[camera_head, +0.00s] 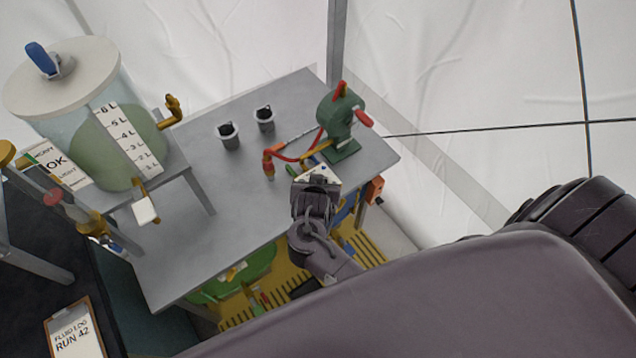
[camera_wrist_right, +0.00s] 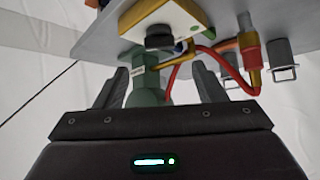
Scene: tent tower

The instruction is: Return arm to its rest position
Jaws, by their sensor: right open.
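My right gripper (camera_head: 316,182) is over the front right part of the grey table (camera_head: 205,235), close to a small white-topped yellow piece (camera_head: 330,172). In the wrist view my right gripper (camera_wrist_right: 161,85) has its two fingers apart with no object visibly clamped between them. The white and yellow piece (camera_wrist_right: 180,18) with a dark round knob shows beyond the fingertips there. The green pump (camera_wrist_right: 147,75) appears behind the gap between the fingers. Whether the fingers touch anything is hard to tell. My left gripper is not in view.
The green hand pump (camera_head: 341,118) with a red hose (camera_head: 290,157) stands just beyond my gripper. Two dark-filled cups (camera_head: 229,136) stand farther back. A large fluid tank (camera_head: 95,120) is at left. A clipboard (camera_head: 74,332) lies at lower left. The table's left middle is clear.

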